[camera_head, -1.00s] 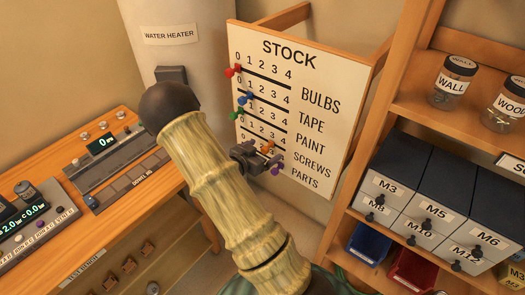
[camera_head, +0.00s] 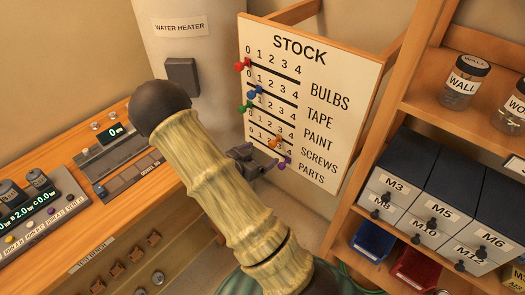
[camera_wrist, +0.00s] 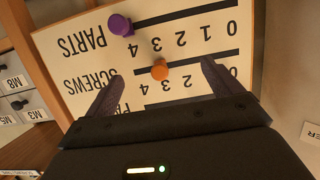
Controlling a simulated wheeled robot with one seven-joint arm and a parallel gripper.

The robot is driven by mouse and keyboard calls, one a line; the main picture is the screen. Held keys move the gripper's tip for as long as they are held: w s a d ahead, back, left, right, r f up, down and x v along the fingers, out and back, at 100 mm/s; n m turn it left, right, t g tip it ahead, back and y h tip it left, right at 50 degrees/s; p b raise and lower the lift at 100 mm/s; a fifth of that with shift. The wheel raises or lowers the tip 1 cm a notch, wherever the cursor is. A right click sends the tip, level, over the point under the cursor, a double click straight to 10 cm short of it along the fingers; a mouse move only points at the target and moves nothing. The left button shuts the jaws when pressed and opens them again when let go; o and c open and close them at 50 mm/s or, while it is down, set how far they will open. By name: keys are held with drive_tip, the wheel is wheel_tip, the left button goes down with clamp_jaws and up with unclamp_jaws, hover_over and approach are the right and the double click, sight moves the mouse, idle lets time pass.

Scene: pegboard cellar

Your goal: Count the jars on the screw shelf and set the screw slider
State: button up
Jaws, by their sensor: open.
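The white STOCK board (camera_head: 330,75) carries rows marked BULBS, TAPE, PAINT, SCREWS and PARTS. The orange SCREWS slider knob (camera_head: 275,141) sits near 3; it also shows in the wrist view (camera_wrist: 159,70). My gripper (camera_head: 250,158) is open just left of that knob in the head view. In the wrist view the board is upside down, and the orange knob appears between my spread fingers (camera_wrist: 162,88), seemingly farther away than their tips. A WALL jar (camera_head: 463,82) and a partly cut-off second jar (camera_head: 512,108) stand on a wooden shelf. I cannot tell which shelf is for screws.
Red (camera_head: 243,65), blue (camera_head: 255,91), green (camera_head: 246,107) and purple (camera_head: 284,162) knobs sit on the other rows. A wooden bench (camera_head: 60,215) with instruments stands left.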

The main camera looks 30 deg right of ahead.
drive_tip(key=shift+s+a+p, duration=0.15)
drive_tip(key=shift+s+a, duration=0.15)
drive_tip(key=shift+a, duration=0.55)
drive_tip(key=shift+s+a+p, duration=0.15)
drive_tip(key=shift+s+a, duration=0.15)
drive_tip(key=shift+a, duration=0.55)
drive_tip(key=a+r+n+t+y, duration=0.1)
drive_tip(key=a+r+n+y, duration=0.1)
drive_tip(key=a+n+y, duration=0.3)
drive_tip(key=a+r+n+y, duration=0.2)
drive_tip(key=a+r+y, duration=0.1)
drive_tip(key=a+y, duration=0.35)
drive_tip(key=s+r+n+g+y, duration=0.1)
drive_tip(key=s+r+n, duration=0.1)
drive_tip(key=s, duration=0.4)
drive_tip(key=s+r+n+g+y, duration=0.1)
drive_tip(key=s+r+n+g, duration=0.1)
drive_tip(key=s+n, duration=0.3)
drive_tip(key=shift+s+a+r, duration=0.2)
drive_tip(key=shift+s+r, duration=0.65)
drive_tip(key=shift+s, duration=0.3)
